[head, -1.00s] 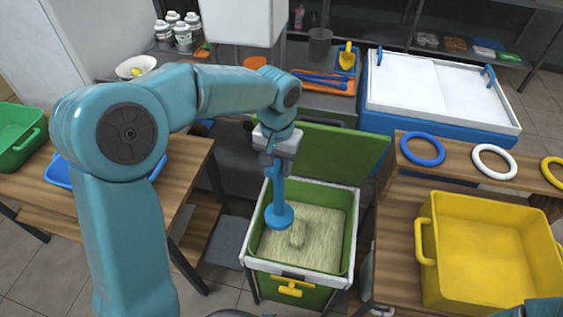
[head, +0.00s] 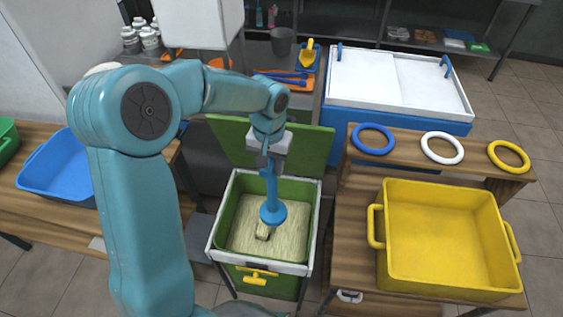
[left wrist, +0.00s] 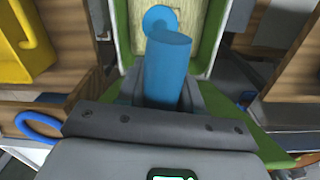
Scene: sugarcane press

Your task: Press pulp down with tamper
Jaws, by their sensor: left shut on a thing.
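A blue tamper (head: 272,212) with a round flat foot hangs upright in the head view, inside the green bin (head: 218,247). My left gripper (head: 268,160) is shut on the tamper's handle. The tamper also shows in the left wrist view (left wrist: 170,60), its handle between the fingers (left wrist: 165,95) and its foot beyond. Pale pulp (head: 285,238) fills the lower part of the bin. I cannot tell whether the foot touches the pulp. My right gripper is not in view.
The bin's green lid (head: 305,148) stands open behind it, with a yellow handle (head: 252,275) on the front. A yellow crate (head: 445,290) is on the table at right, below blue, white and yellow rings (head: 442,148). A blue tray (head: 30,178) is on the left table.

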